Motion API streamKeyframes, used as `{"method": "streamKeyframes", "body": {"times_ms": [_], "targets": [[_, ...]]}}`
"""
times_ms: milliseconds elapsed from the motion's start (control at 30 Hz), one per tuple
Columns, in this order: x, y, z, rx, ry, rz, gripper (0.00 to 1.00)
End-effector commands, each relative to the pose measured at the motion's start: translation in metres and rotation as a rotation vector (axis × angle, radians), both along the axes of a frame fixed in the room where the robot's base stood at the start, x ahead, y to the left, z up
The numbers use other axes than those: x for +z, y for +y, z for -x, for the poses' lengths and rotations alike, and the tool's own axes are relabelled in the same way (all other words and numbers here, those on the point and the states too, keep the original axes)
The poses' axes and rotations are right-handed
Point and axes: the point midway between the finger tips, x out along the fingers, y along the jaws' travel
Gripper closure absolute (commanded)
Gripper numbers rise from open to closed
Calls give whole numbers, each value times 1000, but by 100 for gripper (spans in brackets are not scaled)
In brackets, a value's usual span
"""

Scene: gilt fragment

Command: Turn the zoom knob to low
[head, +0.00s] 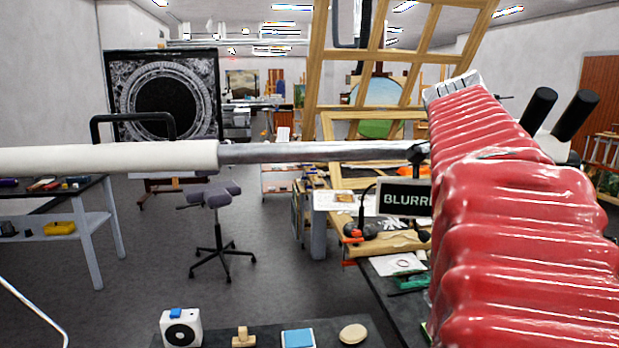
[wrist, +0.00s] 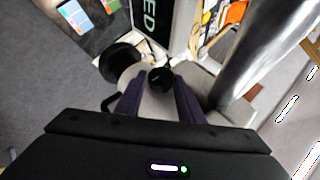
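In the wrist view, a small black knob (wrist: 160,77) sits on the side of a pale microscope body (wrist: 222,88). I take it for the zoom knob; no marking on it can be read. My gripper (wrist: 160,84) has its two dark purple fingers apart, one on each side of the knob. I cannot tell if they touch it. In the head view, my red-sleeved arm covers the gripper, the knob and most of the microscope; the black eyepieces (head: 558,110) show beyond it. A dark sign (head: 405,198) reads "BLURR", the rest hidden.
A metal boom with a white sleeve (head: 110,157) crosses the head view in front of me. A bench (head: 265,335) holds a white box with a dial (head: 181,328), a blue pad (head: 298,338) and a beige disc (head: 353,333). A stool (head: 215,215) stands on open floor.

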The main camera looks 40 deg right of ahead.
Motion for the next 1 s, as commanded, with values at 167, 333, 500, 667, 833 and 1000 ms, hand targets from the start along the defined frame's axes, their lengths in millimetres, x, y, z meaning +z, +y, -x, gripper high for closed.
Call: {"method": "streamKeyframes", "body": {"times_ms": [167,333,500,667,833,1000], "targets": [[0,0,0,0,0,-1,78],[-1,0,0,-1,1,-2,90],[-1,0,0,-1,6,-9,92],[-1,-2,-1,-2,36,-41,92],[0,-3,-2,-2,89,-99,92],[0,-4,-3,-2,146,-159,92]]}}
